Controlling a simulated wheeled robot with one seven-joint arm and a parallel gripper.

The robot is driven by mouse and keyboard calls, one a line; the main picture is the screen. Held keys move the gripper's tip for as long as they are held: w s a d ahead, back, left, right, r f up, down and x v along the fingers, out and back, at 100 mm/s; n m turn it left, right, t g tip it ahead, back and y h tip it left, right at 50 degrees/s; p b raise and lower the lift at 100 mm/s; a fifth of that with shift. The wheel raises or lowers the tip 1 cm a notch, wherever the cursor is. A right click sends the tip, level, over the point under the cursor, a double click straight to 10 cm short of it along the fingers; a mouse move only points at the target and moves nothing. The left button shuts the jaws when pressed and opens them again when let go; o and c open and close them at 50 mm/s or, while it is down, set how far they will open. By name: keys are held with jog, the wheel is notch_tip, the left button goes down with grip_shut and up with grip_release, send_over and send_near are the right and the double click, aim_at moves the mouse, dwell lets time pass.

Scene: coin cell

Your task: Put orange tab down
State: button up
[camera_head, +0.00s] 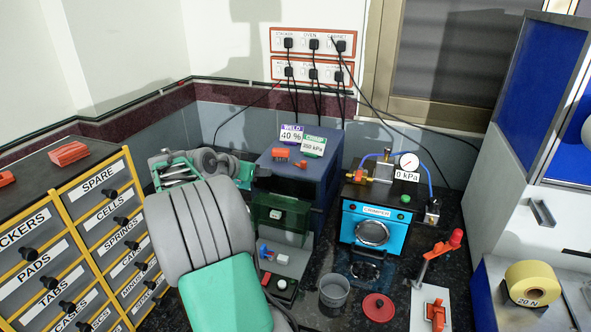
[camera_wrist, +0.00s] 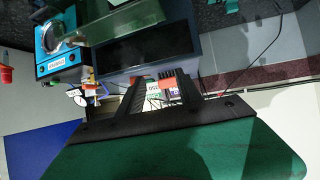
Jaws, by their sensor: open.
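Small orange pieces lie on top of the dark blue welder box (camera_head: 275,172): a wider orange piece (camera_head: 281,154) and a smaller orange piece (camera_head: 301,164). Which is the tab I cannot tell. My gripper (camera_wrist: 152,86) shows in the wrist view with its two dark fingers apart. An orange piece (camera_wrist: 167,83) is seen by one fingertip; whether it touches the finger is unclear. A white display tag (camera_wrist: 153,88) shows between the fingers. In the head view the gripper is not discernible; my grey and green arm covers part of the bench.
The blue crimper (camera_head: 375,222) stands right of the welder. In front are a grey cup (camera_head: 334,290), a red round lid (camera_head: 378,307) and a red-handled lever stand (camera_head: 424,300). A labelled drawer cabinet (camera_head: 95,218) stands left; a yellow roll (camera_head: 530,282) is at right.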

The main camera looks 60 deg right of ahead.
aim_at(302, 162)
jog(key=s+d+m+g, duration=0.1)
jog(key=s+d, duration=0.1)
jog(key=s+d+m+g+h, duration=0.1)
jog(key=s+d, duration=0.1)
jog(key=d, duration=0.1)
jog(key=s+d+m+g, duration=0.1)
jog(key=s+d, duration=0.1)
jog(key=d, duration=0.1)
jog(key=p+x, duration=0.1)
jog(key=x, duration=0.1)
jog(key=p+x, duration=0.1)
jog(key=x, duration=0.1)
jog(key=s+p+x, duration=0.1)
jog(key=x, duration=0.1)
jog(key=shift+d+r, duration=0.1)
jog(key=shift+r, duration=0.15)
jog(key=shift+d+f, duration=0.15)
jog(key=shift+d, duration=0.15)
jog(key=shift+w+a, duration=0.1)
grip_shut()
